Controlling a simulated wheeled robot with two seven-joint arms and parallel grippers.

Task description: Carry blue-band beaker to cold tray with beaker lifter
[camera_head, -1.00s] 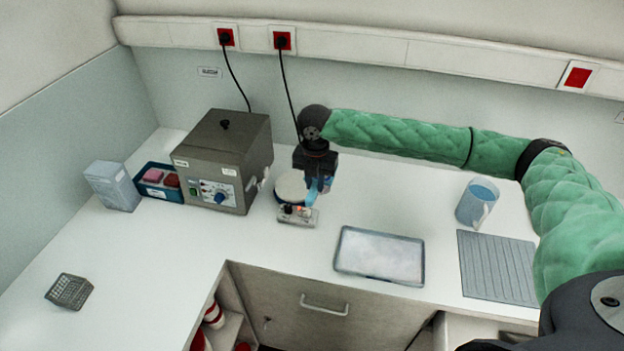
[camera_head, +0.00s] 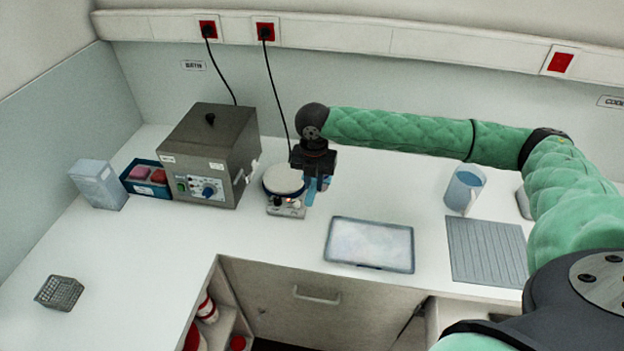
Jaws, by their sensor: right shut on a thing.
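My right gripper (camera_head: 316,186) is at the right side of the round hotplate (camera_head: 284,180), pointing down. It is shut on a blue thing (camera_head: 312,193), probably the beaker lifter, though the jaws hide most of it. I cannot make out a blue-band beaker there. A jug (camera_head: 464,190) with bluish contents stands further right on the bench. A shallow tray with a pale, icy-looking surface (camera_head: 369,244), likely the cold tray, lies in front of the gripper and to its right. My left gripper is not in view.
A grey bath unit (camera_head: 212,150) with a blue knob stands left of the hotplate. Beside it are a blue bin (camera_head: 145,178) with pink and red items and a pale box (camera_head: 97,184). A wire basket (camera_head: 59,292) is front left. A ribbed grey mat (camera_head: 487,252) lies right.

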